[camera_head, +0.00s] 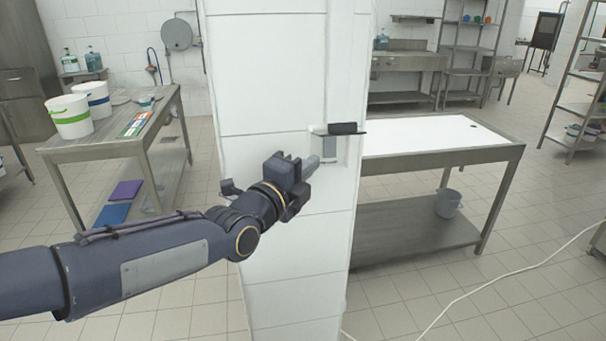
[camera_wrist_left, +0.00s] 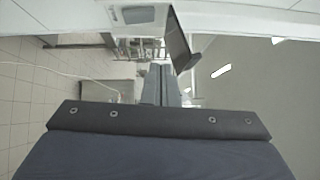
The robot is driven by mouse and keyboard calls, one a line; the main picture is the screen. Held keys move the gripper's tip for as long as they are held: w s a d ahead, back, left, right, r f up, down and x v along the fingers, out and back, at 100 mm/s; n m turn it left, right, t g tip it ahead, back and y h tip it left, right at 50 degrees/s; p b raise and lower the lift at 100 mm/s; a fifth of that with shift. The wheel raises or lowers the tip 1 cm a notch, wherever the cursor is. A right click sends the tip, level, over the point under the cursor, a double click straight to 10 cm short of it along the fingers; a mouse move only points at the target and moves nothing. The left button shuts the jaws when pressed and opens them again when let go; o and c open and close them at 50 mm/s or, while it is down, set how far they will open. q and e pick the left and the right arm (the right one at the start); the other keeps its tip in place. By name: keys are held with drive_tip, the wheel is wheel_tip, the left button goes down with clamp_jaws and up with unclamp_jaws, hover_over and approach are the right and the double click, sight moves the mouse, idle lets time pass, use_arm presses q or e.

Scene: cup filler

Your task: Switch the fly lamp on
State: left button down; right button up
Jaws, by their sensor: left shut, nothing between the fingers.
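My left gripper (camera_head: 316,162) is shut and empty in front of the white tiled pillar, with its fingertips pointing to the right. In the left wrist view the two closed fingers (camera_wrist_left: 160,70) show with nothing between them. Just above the fingertips in the head view, a small grey box (camera_head: 331,147) sits on the pillar, with a dark flat bar (camera_head: 346,128) jutting out over it. In the left wrist view a dark plate (camera_wrist_left: 181,42) stands near the fingertips, apart from them. I cannot identify the fly lamp with certainty. My right gripper is out of view.
The white pillar (camera_head: 268,85) stands directly ahead. A steel table with a white top (camera_head: 430,134) is behind it on the right, with a grey bucket (camera_head: 447,203) below. A steel table (camera_head: 95,146) with white buckets stands left. A white cable (camera_head: 505,274) crosses the floor.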

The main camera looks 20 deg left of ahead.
use_arm(q)
drive_tip(key=shift+v, duration=0.9)
drive_tip(key=shift+a+r, duration=0.1)
drive_tip(key=shift+r, duration=0.05)
